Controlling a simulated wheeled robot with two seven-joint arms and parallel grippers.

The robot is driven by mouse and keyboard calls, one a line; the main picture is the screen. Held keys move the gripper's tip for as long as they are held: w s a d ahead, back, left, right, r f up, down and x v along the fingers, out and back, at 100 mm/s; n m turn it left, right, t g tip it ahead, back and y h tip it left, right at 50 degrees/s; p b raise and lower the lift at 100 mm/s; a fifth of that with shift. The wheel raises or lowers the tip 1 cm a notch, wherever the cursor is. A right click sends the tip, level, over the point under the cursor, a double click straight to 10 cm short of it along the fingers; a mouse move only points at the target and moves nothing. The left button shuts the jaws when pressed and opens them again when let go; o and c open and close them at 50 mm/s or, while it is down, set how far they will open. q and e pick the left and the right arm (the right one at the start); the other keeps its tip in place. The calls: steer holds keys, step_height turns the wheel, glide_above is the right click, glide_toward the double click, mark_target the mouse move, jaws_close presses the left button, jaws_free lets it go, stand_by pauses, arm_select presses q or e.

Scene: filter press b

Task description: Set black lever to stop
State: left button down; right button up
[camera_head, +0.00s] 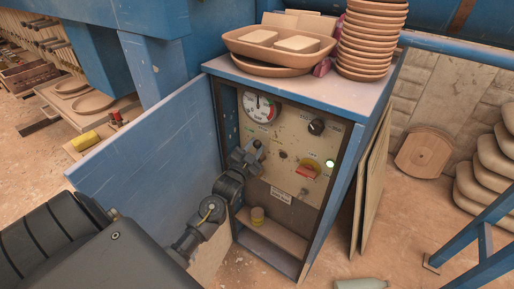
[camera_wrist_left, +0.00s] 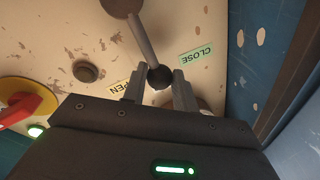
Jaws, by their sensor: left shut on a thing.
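A lever with a grey rod (camera_wrist_left: 143,38) and a black ball knob (camera_wrist_left: 159,72) sticks out from the worn cream panel (camera_head: 288,148) of the blue cabinet. My left gripper (camera_head: 252,157) is at the left part of the panel. In the left wrist view its fingers (camera_wrist_left: 159,84) are on either side of the ball knob, shut on it. A green CLOSE label (camera_wrist_left: 196,54) is right of the knob. A pale label (camera_wrist_left: 120,88), partly hidden and reading "PEN", is at its left. A black rotary knob (camera_head: 316,127) sits at the panel's upper right. My right gripper is not in view.
The panel also has a gauge (camera_head: 259,107), a red switch on yellow (camera_head: 307,172) and a lit green lamp (camera_head: 330,163). An open blue door (camera_head: 150,150) stands left of my forearm. Stacked clay dishes (camera_head: 372,40) stand on top.

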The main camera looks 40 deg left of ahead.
arm_select(q)
steer(key=c, duration=1.1)
jaws_free()
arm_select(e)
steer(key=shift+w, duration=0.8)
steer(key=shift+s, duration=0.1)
arm_select(q)
steer(key=shift+s, duration=0.1)
steer(key=v, duration=1)
steer(key=shift+s+b, duration=0.3)
steer(key=shift+b, duration=0.15)
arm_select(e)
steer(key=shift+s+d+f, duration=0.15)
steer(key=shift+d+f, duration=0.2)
arm_select(q)
steer(key=shift+d, duration=0.1)
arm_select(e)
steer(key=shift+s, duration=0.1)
